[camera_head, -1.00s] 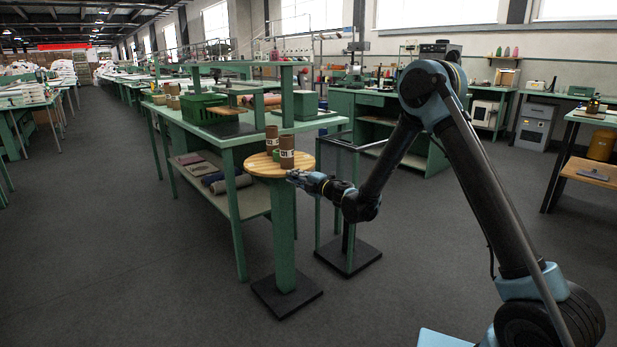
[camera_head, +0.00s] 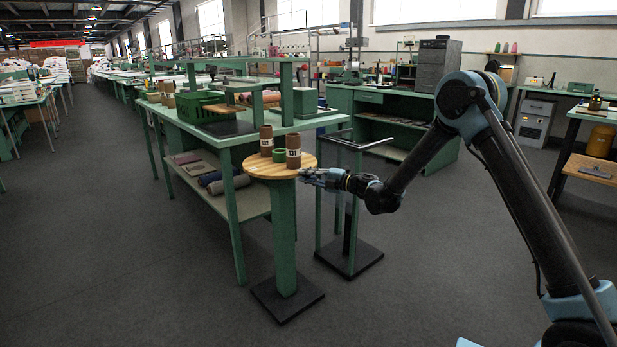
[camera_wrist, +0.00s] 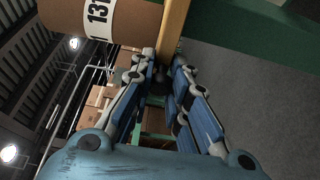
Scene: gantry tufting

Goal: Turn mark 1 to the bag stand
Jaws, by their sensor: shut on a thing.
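The round wooden turntable top (camera_head: 257,173) sits on a green post (camera_head: 284,240). Its edge also shows in the wrist view (camera_wrist: 172,30). The labelled tube shows in the wrist view (camera_wrist: 128,22). My gripper (camera_head: 303,174) is at the right front rim, its fingers shut on the wooden edge, one on each side (camera_wrist: 163,80). A green frame stand (camera_head: 354,215), apparently the bag stand, stands just right. I cannot make out mark 1.
A green workbench (camera_head: 232,160) with a green crate (camera_head: 203,102) and rolled cloth below stands close behind and left. Black base plates (camera_head: 286,300) lie under the turntable and the frame stand. The grey floor in front and left is clear.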

